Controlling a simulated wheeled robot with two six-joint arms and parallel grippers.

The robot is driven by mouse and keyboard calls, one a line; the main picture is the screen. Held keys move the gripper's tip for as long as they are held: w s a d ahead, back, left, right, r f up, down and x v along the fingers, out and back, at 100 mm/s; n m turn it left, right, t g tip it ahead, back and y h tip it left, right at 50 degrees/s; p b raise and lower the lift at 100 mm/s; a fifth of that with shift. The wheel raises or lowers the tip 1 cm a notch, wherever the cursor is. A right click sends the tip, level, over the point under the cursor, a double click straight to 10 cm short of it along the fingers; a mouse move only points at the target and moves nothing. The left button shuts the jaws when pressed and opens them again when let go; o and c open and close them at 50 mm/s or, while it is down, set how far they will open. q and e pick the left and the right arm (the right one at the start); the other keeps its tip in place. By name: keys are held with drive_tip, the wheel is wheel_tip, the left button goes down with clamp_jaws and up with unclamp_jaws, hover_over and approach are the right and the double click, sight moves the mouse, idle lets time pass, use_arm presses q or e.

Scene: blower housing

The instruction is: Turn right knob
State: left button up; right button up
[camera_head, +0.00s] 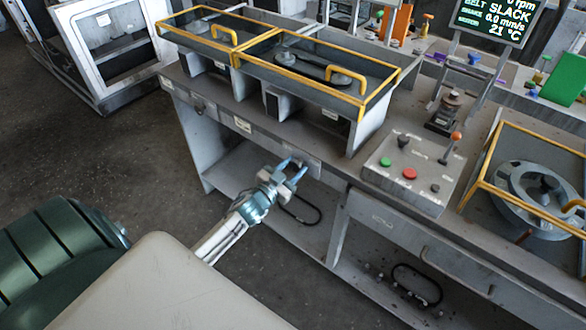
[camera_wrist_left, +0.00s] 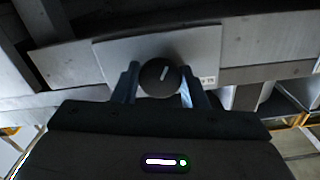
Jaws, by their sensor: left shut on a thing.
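The right knob (camera_wrist_left: 160,77) is a round dark knob with a pale indicator line, set on a light plate on the bench's front panel. In the left wrist view it sits between the two blue fingers of my left gripper. In the head view my left gripper (camera_head: 292,171) is at the bench front, below the caged belt unit, and covers the knob. It is shut on the knob. The pale line points nearly straight up, slightly tilted right, in the wrist view. Another small knob (camera_head: 198,107) shows on the front panel further left. My right gripper is not in view.
A control box (camera_head: 414,172) with green and red buttons and a lever stands on the bench to the right. Yellow-framed guards (camera_head: 300,72) cover the belt unit above. A screen (camera_head: 499,18) reads "SLACK". Open floor (camera_head: 115,150) lies to the left.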

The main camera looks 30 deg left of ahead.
use_arm(q)
drive_tip(key=m, duration=0.4)
drive_tip(key=shift+m, duration=0.4)
drive_tip(key=shift+b, duration=0.3)
drive_tip(key=o, duration=1)
drive_tip(key=shift+c, duration=0.2)
